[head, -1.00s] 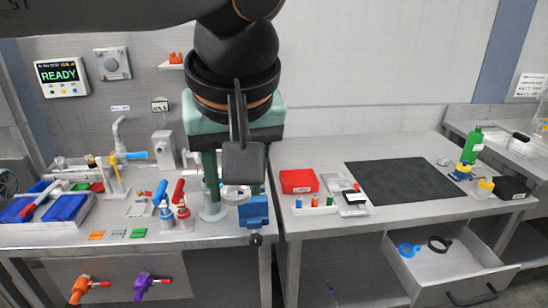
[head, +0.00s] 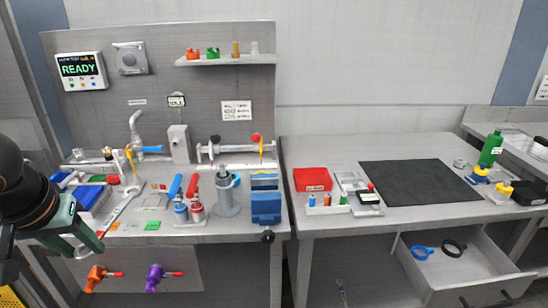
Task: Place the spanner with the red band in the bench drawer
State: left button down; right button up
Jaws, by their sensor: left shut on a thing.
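My left gripper (head: 92,238) is at the lower left, in front of the left bench. It is shut on a long grey spanner (head: 119,207), which slants up and right from the jaws across the bench's left part. The fingers hide part of the spanner, and I cannot make out a red band on it. The bench drawer (head: 480,283) is pulled open under the right bench. A blue ring (head: 422,252) and a black ring (head: 454,248) lie inside it, with bare floor around them. My right gripper is not in view.
The right bench holds a red box (head: 312,179), small parts and a black mat (head: 418,186).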

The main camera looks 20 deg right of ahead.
aim_at(440, 248)
jog(key=z, duration=1.15)
jog(key=i+l+z, duration=0.1)
jog(key=z, duration=0.4)
jog(key=i+z, duration=0.25)
jog(key=z, duration=0.2)
jog(key=i, duration=0.6)
